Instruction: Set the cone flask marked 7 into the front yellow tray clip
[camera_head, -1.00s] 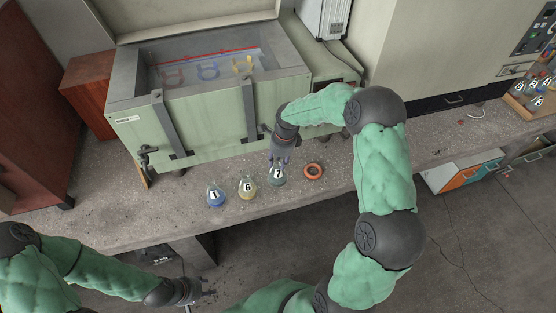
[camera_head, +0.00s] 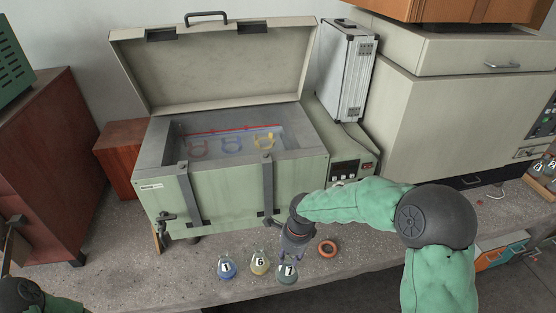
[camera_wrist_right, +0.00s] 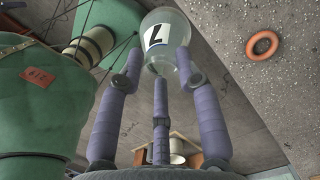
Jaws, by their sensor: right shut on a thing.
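The cone flask marked 7 (camera_head: 288,273), with greenish liquid, is at the front of the bench. My right gripper (camera_head: 290,255) is shut on its upper part from above; whether the flask touches the bench is unclear. In the right wrist view the label 7 on the flask (camera_wrist_right: 157,38) shows between the fingers (camera_wrist_right: 158,75). The yellow tray clip (camera_head: 265,141) is inside the open bath (camera_head: 235,178), right of a blue clip (camera_head: 232,145) and a red clip (camera_head: 198,148); no flask shows in them.
Flask 1 (camera_head: 227,268), blue, and flask 6 (camera_head: 260,264), yellowish, stand left of flask 7. An orange ring (camera_head: 327,249) lies to its right. The bath's front wall and raised lid (camera_head: 215,70) stand behind. A silver case (camera_head: 345,70) is right of the lid.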

